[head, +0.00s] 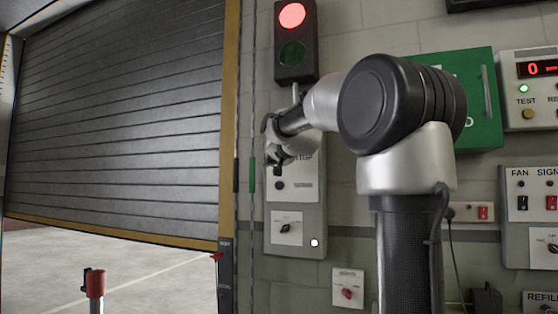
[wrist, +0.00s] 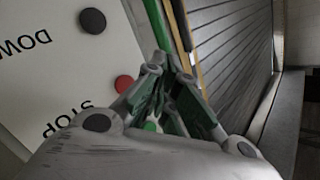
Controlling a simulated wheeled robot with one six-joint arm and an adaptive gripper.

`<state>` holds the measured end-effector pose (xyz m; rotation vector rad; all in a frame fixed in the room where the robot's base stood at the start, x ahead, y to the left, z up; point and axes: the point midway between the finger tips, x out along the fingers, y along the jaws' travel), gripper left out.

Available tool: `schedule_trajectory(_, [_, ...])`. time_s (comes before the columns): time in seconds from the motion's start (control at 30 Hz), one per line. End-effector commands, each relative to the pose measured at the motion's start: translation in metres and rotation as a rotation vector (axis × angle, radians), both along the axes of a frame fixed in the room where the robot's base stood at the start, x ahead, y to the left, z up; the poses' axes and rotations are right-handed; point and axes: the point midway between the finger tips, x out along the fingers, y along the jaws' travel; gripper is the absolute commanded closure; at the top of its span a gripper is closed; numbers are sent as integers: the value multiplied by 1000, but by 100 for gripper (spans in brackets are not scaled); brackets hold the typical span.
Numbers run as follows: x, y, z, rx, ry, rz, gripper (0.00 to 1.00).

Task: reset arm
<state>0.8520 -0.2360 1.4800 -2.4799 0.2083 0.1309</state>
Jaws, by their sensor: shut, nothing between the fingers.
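My gripper (head: 272,160) is shut and empty in the head view, in front of the upper part of a grey door control panel (head: 312,226) on the wall. It also shows in the wrist view (wrist: 162,68) with its fingertips together. There the panel (wrist: 45,75) carries upside-down DOWN and STOP lettering, a black button (wrist: 92,21) and a red button (wrist: 125,84). I cannot tell whether the fingertips touch the panel.
A grey roller shutter (head: 120,110) at the left is partly raised, with floor visible beneath. A signal light (head: 292,15) above the panel glows red. A green cabinet (head: 482,120) and switch boxes (head: 530,205) are at the right. A red-topped post (head: 95,285) stands lower left.

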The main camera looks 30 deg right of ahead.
Motion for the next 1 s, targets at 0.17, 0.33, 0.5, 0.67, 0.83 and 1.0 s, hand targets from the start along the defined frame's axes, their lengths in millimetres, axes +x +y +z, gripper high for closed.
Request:
schedule_trajectory(0.17, [-3, 4, 0, -1, -2, 1, 100])
schedule_trajectory(0.33, [-3, 4, 0, -1, -1, 0, 100])
schedule_trajectory(0.5, [-3, 4, 0, -1, 0, 1, 100])
schedule_trajectory(0.67, [-3, 5, -5, -27, 22, 9, 100])
schedule_trajectory(0.83, [-17, 12, -82, -118, 259, 71, 100])
schedule_trajectory(1.0, [-99, 32, -192, -227, 604, 198, 100])
